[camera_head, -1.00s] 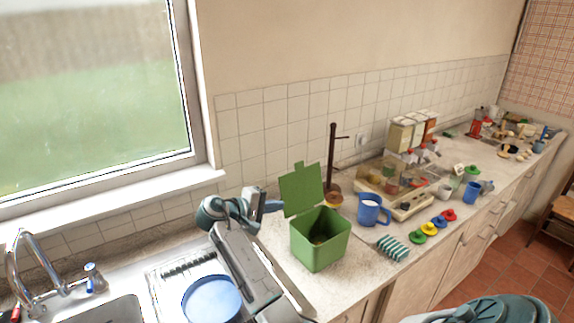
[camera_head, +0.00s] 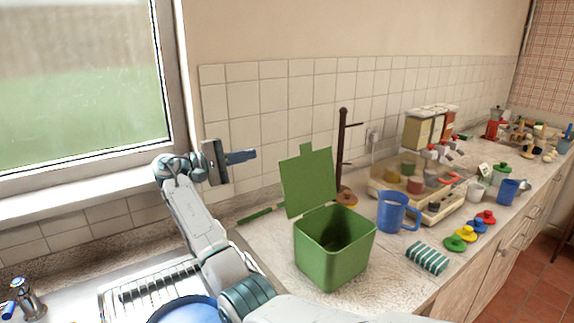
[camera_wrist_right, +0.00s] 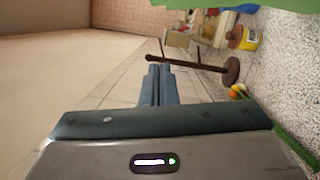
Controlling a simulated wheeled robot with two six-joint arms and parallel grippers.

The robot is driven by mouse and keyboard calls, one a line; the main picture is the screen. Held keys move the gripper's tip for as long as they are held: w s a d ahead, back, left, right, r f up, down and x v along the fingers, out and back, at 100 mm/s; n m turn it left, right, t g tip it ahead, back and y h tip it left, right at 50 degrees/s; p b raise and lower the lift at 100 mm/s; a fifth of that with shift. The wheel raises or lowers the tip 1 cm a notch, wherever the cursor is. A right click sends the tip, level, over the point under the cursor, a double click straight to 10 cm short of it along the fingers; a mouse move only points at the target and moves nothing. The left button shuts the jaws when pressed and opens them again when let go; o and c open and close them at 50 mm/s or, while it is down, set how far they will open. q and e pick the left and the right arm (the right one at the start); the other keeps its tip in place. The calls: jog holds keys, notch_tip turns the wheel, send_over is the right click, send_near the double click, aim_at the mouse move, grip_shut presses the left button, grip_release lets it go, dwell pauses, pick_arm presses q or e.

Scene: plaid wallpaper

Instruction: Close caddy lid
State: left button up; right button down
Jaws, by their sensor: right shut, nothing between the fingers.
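The green caddy (camera_head: 330,262) stands on the counter with its top uncovered and its inside showing. Its lid (camera_head: 310,182) stands up at the back edge, leaning a little back, with a small tab on top. My right gripper (camera_head: 254,155) is shut and empty, raised to the left of the lid and apart from it, its fingers pointing right. In the right wrist view the shut fingers (camera_wrist_right: 159,70) show in the middle, and a green edge, likely the lid (camera_wrist_right: 215,4), crosses the top. My left gripper is not in view.
A dark mug tree (camera_head: 342,145) stands behind the caddy. A blue mug (camera_head: 392,212), a striped green cloth (camera_head: 427,257) and coloured lids (camera_head: 468,234) lie to the right. The sink drainer (camera_head: 150,285) is at left.

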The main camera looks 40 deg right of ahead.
jog(key=s+d+r, duration=0.1)
jog(key=s+d, duration=0.6)
jog(key=d, duration=0.2)
jog(key=shift+r+p, duration=0.3)
jog(key=shift+p, duration=0.1)
jog(key=shift+s+d, duration=0.1)
jog(key=shift+d, duration=0.05)
